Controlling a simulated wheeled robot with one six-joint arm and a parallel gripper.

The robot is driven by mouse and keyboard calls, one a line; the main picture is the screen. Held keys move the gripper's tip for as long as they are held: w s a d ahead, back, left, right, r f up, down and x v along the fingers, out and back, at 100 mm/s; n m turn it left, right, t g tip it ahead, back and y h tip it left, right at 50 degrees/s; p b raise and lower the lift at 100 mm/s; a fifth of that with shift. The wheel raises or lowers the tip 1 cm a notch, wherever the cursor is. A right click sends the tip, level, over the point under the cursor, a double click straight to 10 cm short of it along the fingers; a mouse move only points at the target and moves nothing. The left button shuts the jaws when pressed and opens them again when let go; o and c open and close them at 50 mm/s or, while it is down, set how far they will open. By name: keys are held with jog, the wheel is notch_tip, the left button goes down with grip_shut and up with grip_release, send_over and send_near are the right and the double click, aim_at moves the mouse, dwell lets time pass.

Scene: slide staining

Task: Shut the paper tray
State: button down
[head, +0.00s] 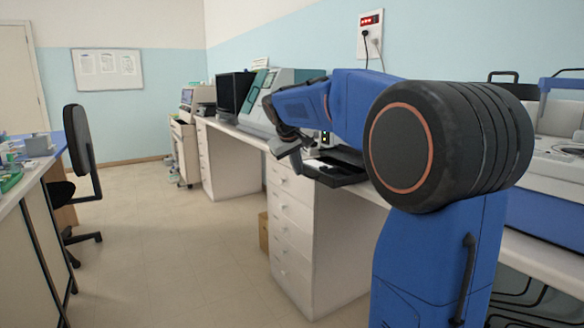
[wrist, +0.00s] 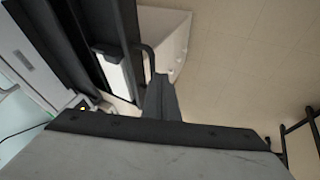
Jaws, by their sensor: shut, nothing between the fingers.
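The paper tray (head: 340,178) is a flat black tray sticking out at the front edge of the counter in the head view, partly hidden behind my arm. In the wrist view, what looks like the same dark tray (wrist: 84,45) runs along the upper left, with a white strip in it. My gripper (head: 291,148) is just left of the tray in the head view, beyond the tray's outer end. In the wrist view my gripper (wrist: 160,92) shows as dark, closed fingers, empty, close to the tray's right side. I cannot tell whether they touch it.
A white drawer cabinet (head: 300,235) stands below the counter. A grey-teal machine (head: 277,95) and a black monitor (head: 232,95) are farther back. A black chair (head: 82,160) and a cluttered bench (head: 30,165) are at the left. The floor between is clear.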

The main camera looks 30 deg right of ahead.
aim_at(333, 169)
jog(key=shift+d, duration=0.15)
jog(key=d, duration=1.1)
jog(key=shift+w+d, duration=0.2)
jog(key=shift+d, duration=0.05)
